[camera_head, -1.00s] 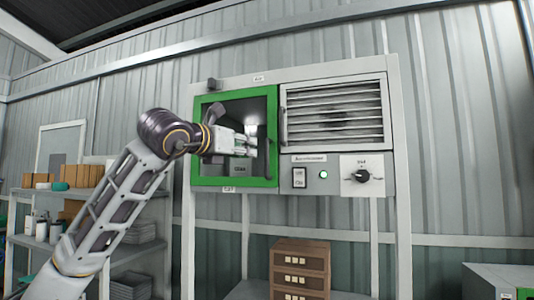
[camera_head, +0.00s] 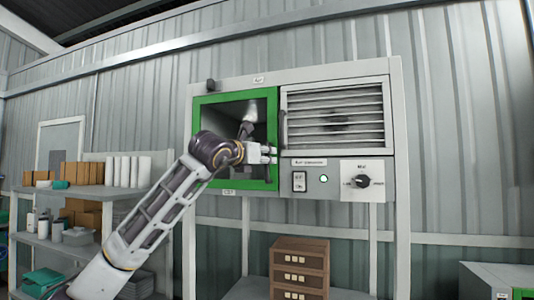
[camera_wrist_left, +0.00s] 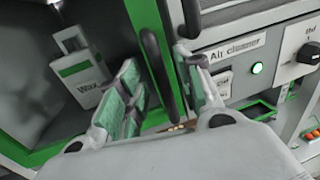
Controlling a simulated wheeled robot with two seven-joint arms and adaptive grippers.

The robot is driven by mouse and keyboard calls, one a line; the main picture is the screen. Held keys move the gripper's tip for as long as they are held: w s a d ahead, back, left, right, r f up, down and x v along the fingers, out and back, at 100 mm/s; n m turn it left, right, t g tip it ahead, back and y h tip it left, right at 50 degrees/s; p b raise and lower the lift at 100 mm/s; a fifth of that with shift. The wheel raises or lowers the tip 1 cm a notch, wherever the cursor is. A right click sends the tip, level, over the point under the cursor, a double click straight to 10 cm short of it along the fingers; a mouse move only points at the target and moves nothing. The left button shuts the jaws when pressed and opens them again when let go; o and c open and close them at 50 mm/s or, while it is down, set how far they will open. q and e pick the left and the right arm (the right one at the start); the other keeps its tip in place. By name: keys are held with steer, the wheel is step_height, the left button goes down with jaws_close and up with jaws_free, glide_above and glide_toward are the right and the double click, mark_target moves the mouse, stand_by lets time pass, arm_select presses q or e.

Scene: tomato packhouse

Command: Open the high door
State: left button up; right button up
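The high door is a green-framed glass door (camera_head: 236,97) at the left of a grey wall cabinet, and it looks closed. Its dark bar handle (camera_wrist_left: 156,68) stands in front of the green frame in the left wrist view; in the head view my gripper mostly hides it. My left gripper (camera_head: 270,154) is in front of the door's right edge. In the left wrist view its green-padded fingers (camera_wrist_left: 165,97) are apart, one on each side of the handle, with visible gaps. My right gripper is in neither view.
A louvred panel (camera_head: 335,115) with its own dark handle (camera_head: 283,128) adjoins the door. Below it are a switch (camera_head: 299,181), a green light and a knob (camera_head: 362,181). A Wax box (camera_wrist_left: 80,75) shows behind the glass. Shelves (camera_head: 75,190) stand at left, brown drawers (camera_head: 300,265) below.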

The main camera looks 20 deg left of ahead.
arm_select(q)
steer(key=shift+p+x, duration=0.3)
steer(key=shift+x, duration=0.85)
jaws_close()
